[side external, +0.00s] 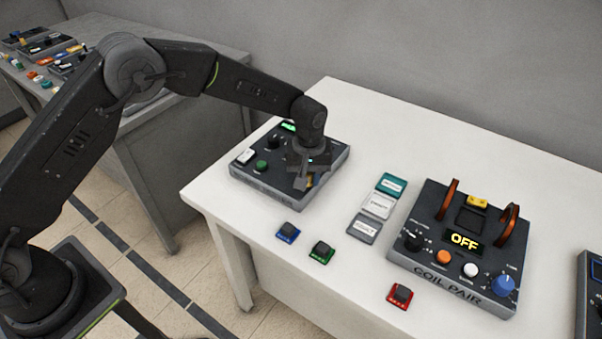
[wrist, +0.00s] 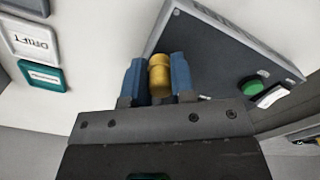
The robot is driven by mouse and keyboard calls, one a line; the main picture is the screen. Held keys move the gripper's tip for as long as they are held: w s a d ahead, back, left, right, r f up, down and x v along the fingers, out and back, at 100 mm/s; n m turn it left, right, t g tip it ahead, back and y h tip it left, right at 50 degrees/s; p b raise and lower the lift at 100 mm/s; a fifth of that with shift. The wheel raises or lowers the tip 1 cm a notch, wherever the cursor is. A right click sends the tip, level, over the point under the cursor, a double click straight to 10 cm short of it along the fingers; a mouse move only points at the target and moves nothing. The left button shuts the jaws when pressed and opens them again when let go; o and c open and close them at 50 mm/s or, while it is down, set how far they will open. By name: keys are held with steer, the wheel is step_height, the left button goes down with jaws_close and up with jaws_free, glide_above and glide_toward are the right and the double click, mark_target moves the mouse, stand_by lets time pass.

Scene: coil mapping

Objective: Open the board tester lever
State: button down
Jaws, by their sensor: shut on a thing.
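The board tester (side external: 262,178) is a dark grey box at the left end of the white table, with a green button, a white switch, a black knob and a small green display on top. My gripper (side external: 304,180) is over its right part, pointing down. In the wrist view my gripper (wrist: 158,80) has its two blue fingers shut on a yellow lever handle (wrist: 159,72), one finger on each side. The tester's top (wrist: 205,60) and its green button (wrist: 253,86) also show there. The lever's base is hidden by my gripper.
The coil pair box (side external: 455,285) with two copper coils and an "OFF" display stands to the right. Teal, white and grey label tiles (side external: 378,206) lie between. Blue (side external: 288,231), green (side external: 322,251) and red (side external: 400,296) blocks lie near the front edge. The table's back is clear.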

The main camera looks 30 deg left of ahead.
steer(key=shift+w+d+n, duration=0.3)
steer(key=shift+d+n, duration=0.25)
steer(key=shift+n, duration=0.25)
steer(key=shift+r, duration=0.1)
steer(key=c, duration=1)
jaws_free()
steer(key=shift+o, duration=0.2)
step_height(320, 180, up, 14)
